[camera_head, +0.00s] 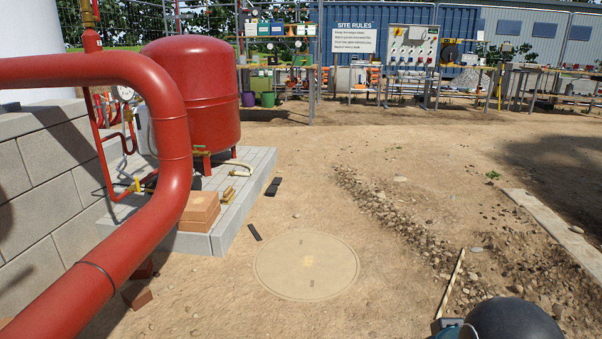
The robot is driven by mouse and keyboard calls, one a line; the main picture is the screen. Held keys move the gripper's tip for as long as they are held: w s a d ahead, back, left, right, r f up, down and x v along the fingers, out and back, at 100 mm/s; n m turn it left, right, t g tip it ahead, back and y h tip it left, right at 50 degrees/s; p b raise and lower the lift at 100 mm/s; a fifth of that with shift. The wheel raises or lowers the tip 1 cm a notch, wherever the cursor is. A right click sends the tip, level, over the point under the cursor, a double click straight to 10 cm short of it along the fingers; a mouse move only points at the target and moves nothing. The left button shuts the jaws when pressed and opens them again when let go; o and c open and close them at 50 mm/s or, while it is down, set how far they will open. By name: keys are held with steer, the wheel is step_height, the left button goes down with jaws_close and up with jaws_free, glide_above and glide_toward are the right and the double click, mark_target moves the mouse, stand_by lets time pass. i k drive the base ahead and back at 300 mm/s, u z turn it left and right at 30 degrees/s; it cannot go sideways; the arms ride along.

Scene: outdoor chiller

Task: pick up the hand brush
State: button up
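I cannot make out the hand brush for certain. A small tan item (228,194) lies on the grey block plinth (233,226), near its right edge, beside a stack of orange-brown bricks (199,212). It is too small to tell whether it is a brush. A pale curved item (240,168) lies behind it on the plinth. My gripper is not in view. A dark rounded part at the bottom right edge seems to belong to my arm.
A large red pipe (172,170) crosses the left foreground, before a red tank (195,85). Dark flat pieces (254,232) lie on the dirt by a round cover (306,265). A striped stick (452,283) lies right. Loaded benches stand behind; the middle ground is open.

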mark_target(228, 194)
steer(key=z, duration=0.05)
steer(key=i, duration=1.8)
steer(key=u, duration=0.35)
steer(key=i, duration=1.85)
steer(key=u, duration=1)
steer(key=i, duration=1.2)
steer(key=u, duration=0.35)
